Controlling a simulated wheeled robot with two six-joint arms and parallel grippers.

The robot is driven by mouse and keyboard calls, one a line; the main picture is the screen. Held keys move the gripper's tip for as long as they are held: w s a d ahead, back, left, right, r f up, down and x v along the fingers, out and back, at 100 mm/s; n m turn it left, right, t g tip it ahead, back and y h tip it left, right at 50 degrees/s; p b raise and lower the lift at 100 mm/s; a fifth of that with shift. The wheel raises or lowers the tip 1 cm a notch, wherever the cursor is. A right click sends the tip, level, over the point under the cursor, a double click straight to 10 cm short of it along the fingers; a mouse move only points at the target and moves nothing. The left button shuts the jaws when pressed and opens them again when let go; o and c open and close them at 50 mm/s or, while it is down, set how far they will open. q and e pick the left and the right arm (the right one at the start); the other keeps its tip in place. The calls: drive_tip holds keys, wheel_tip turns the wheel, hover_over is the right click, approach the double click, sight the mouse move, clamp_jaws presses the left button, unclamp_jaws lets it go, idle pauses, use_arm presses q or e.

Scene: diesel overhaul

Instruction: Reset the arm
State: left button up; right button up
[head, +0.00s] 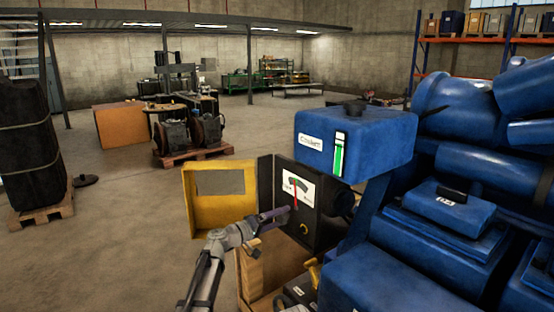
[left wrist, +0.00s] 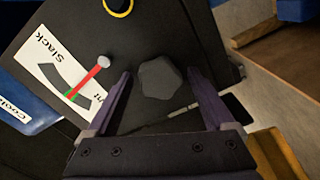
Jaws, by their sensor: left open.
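My left arm comes in from the bottom of the head view. Its gripper (head: 286,211) is in front of a black box (head: 324,229) with a white gauge plate (head: 298,187). In the left wrist view the gripper's two purple fingers (left wrist: 158,76) are apart. A dark grey hexagonal knob (left wrist: 161,79) shows between them on the black face; I cannot tell whether the fingers touch it. The gauge plate (left wrist: 50,68) reads "Slack" at one end, and its red pointer (left wrist: 88,77) lies over a green band. My right gripper is in neither view.
A yellow door (head: 188,200) stands open left of the black box. A blue tank (head: 372,142) with a green level strip is above it, and a large blue engine (head: 425,240) fills the right. Open floor (head: 110,250) lies to the left.

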use_arm(q)
drive_tip(key=v, duration=0.8)
drive_tip(key=x, duration=0.8)
drive_tip(key=shift+w, duration=0.1)
drive_tip(key=n, duration=0.4)
drive_tip(key=shift+n, duration=0.3)
drive_tip(key=n, duration=0.5)
drive_tip(key=shift+f+n, duration=0.15)
drive_tip(key=shift+n, duration=0.25)
drive_tip(key=n, duration=1.1)
drive_tip(key=shift+s, duration=0.2)
